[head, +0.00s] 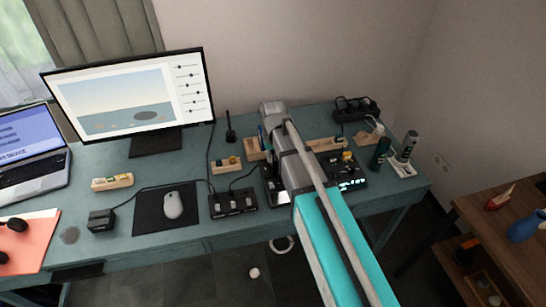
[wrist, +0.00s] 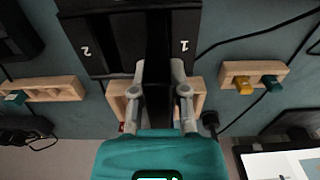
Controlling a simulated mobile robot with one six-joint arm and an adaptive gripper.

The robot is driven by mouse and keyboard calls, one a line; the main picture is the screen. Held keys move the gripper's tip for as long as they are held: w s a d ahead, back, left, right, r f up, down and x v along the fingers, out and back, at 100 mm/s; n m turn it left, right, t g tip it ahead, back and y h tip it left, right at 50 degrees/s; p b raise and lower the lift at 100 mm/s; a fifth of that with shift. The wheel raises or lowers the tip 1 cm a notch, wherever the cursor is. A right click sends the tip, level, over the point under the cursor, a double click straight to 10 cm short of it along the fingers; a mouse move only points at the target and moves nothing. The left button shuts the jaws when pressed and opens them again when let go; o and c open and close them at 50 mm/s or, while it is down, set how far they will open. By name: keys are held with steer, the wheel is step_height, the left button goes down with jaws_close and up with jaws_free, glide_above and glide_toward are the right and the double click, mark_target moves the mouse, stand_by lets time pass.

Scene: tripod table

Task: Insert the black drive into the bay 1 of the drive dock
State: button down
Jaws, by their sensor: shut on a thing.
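In the wrist view, my gripper (wrist: 158,72) is shut on the black drive (wrist: 158,105), a long dark slab between its two fingers. The black drive dock (wrist: 110,30) lies beyond the fingertips, with white labels 2 on the left and 1 on the right, both upside down. The drive's far end overlaps the dock beside the label 1. I cannot tell whether it is inside a bay or above it. In the head view, the dock (head: 274,190) shows only partly beside my arm, which hides my gripper and the drive.
A wooden block (wrist: 114,104) lies under my gripper. Another block (wrist: 230,70) with yellow and teal plugs is to the right. In the head view, a black switch box (head: 233,204) stands left of the dock and a device with a lit display (head: 347,175) right. Cables run nearby.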

mark_target(273, 163)
steer(key=shift+f+b, duration=1.45)
steer(key=shift+f, duration=0.05)
steer(key=c, duration=0.5)
jaws_free()
steer(key=shift+c, duration=0.2)
steer(key=shift+r, duration=0.15)
step_height(273, 163, up, 11)
steer(key=p, duration=1.1)
steer(key=shift+f, duration=0.2)
stand_by(0.4)
steer(key=s+d+m, duration=0.1)
steer(key=s+d, duration=0.5)
steer(key=d, duration=0.4)
steer(key=s+d+m, duration=0.2)
steer(key=s+d, duration=0.5)
steer(key=d, duration=0.3)
steer(key=shift+s+a, duration=0.1)
